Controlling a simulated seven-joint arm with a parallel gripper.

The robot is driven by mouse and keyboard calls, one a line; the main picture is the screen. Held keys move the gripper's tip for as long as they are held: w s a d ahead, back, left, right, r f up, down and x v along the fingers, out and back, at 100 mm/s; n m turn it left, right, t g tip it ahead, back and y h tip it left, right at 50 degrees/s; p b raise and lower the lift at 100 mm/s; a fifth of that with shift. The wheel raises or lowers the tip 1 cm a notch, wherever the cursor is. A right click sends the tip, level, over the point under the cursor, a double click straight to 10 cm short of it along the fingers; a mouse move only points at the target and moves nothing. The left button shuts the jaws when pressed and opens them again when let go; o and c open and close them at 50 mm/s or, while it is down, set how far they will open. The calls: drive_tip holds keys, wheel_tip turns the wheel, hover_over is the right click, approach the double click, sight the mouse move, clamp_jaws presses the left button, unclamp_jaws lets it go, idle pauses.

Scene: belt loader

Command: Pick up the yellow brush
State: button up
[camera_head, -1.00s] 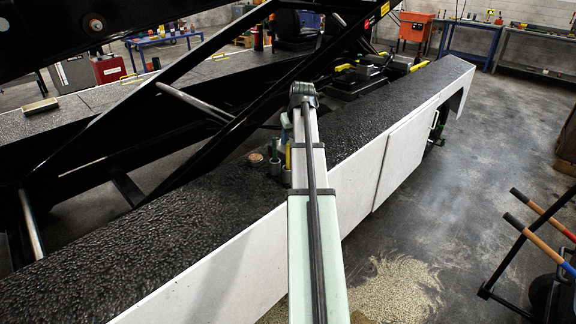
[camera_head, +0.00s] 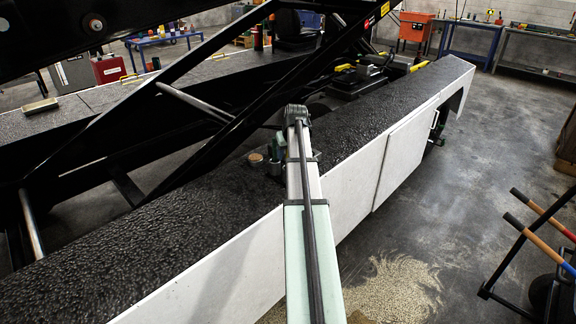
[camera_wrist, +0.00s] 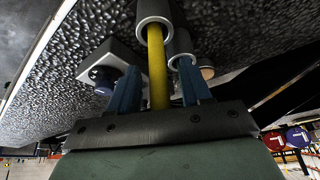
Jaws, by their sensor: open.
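The yellow brush shows in the wrist view as a slim yellow handle (camera_wrist: 156,52). One end sits in a grey round holder (camera_wrist: 153,12), so the rest of the brush is hidden. My gripper (camera_wrist: 159,80) has its two blue fingers apart, one on each side of the handle. The handle runs between them towards the palm, with a gap visible on both sides.
A second grey holder (camera_wrist: 180,46), a tan-topped can (camera_wrist: 207,72) and a pale box-like holder with a blue item (camera_wrist: 104,80) stand close around the fingers. The black textured deck (camera_head: 165,225) is mostly clear. Black lift beams (camera_head: 190,130) cross behind it.

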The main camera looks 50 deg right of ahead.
drive_tip(key=shift+c, duration=0.5)
clamp_jaws()
